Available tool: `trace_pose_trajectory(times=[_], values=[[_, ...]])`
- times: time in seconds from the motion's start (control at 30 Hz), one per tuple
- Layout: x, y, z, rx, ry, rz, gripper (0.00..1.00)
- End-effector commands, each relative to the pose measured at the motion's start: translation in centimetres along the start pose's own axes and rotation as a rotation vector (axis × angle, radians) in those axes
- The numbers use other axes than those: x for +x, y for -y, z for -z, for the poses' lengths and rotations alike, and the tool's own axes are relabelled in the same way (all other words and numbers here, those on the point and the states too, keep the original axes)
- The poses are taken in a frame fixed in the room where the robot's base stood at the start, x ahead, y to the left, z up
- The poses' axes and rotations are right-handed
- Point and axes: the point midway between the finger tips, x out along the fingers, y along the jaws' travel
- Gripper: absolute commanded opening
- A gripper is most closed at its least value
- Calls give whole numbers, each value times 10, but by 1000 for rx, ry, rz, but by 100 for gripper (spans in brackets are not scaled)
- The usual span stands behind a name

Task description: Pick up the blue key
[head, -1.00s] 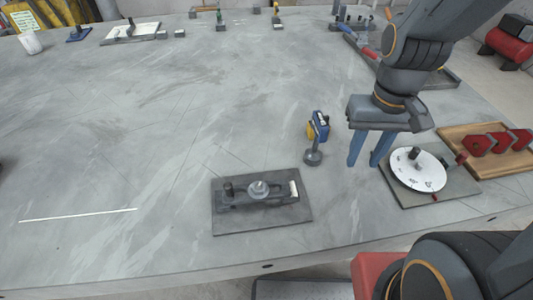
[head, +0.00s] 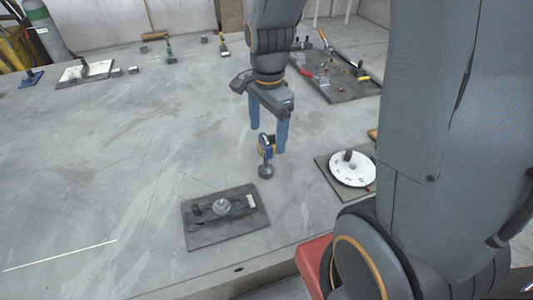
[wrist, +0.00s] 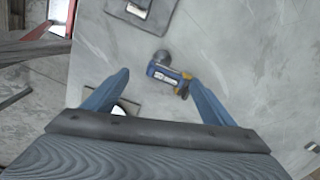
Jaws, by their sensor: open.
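The blue key (head: 266,145) looks like a small blue block with yellow parts, upright on a short stem with a round grey foot. It stands on the grey table. It also shows in the wrist view (wrist: 163,75), where it lies between the fingertips, nearer the right one. My gripper (head: 268,140) is open, pointing down, with its two blue fingers apart, at or just above the block in the head view. In the wrist view my gripper (wrist: 158,77) holds nothing. I cannot tell whether a finger touches the key.
A dark plate with a clamp-like fixture (head: 256,195) lies left in front of the key. A white dial (head: 352,169) on a dark plate stands to the right. A dark tool tray (head: 340,85) is behind.

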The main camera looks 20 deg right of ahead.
Motion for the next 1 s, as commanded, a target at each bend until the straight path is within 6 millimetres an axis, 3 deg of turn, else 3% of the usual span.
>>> trace_pose_trajectory(times=[0.1, 0.3, 0.77, 1.0], values=[[6, 6, 2, 147, 4, -20, 78], [10, 9, 3, 269, 6, -38, 78], [44, 8, 3, 281, 6, -42, 78], [71, 9, 3, 280, 6, -43, 78]])
